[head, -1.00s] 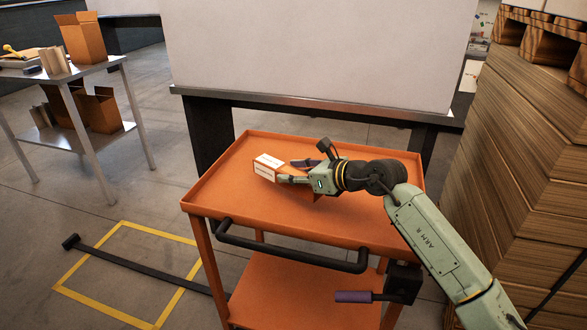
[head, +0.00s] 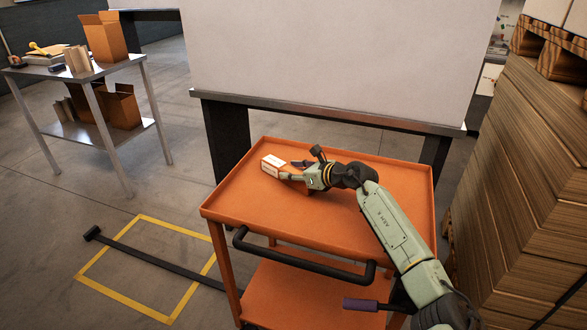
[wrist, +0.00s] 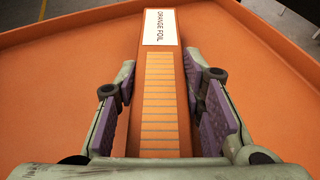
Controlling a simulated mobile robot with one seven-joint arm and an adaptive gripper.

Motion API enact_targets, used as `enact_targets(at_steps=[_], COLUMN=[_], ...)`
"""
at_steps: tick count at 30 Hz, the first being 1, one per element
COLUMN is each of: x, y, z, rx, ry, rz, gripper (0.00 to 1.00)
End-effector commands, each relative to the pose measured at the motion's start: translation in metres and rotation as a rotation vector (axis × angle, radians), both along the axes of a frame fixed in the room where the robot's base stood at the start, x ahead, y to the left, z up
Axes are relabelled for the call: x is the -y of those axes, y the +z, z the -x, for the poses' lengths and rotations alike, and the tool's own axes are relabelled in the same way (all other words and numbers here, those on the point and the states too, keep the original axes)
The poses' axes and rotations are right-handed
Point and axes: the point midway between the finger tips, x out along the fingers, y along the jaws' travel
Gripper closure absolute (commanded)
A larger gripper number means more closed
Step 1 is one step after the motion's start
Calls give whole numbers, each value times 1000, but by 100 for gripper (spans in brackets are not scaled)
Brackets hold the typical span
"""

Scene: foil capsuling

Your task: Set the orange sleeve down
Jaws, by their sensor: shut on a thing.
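The orange sleeve is a long box with a white end label reading "ORANGE FOIL" (wrist: 160,27). In the wrist view it points straight away from me between the purple finger pads, with a row of pale bands along its top. My gripper (wrist: 164,108) is shut on it. In the head view the sleeve (head: 273,163) is low over the far left part of the orange cart's top tray (head: 340,215), and my gripper (head: 292,171) hides most of it. I cannot tell whether its underside touches the tray.
The cart tray has a raised rim and is otherwise bare. A large white panel on a dark bench (head: 335,112) stands behind it. A stack of boards (head: 515,190) is at right. A metal table (head: 75,72) with cardboard boxes is at left. A black handle (head: 305,262) crosses the cart's front.

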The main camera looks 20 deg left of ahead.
Motion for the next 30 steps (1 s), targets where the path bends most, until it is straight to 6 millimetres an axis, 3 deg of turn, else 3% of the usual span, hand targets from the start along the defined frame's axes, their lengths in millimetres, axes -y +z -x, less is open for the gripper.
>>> enact_targets(at_steps=[8, 9, 17, 28, 30], x=[0, 0, 0, 0, 7], y=[-3, -1, -1, 3, 2], z=[0, 0, 0, 0, 2], rx=[2, 2, 2, 2, 5], ry=[0, 0, 0, 0, -1], rz=[0, 0, 0, 0, 0], gripper=[93, 62, 45, 44, 44])
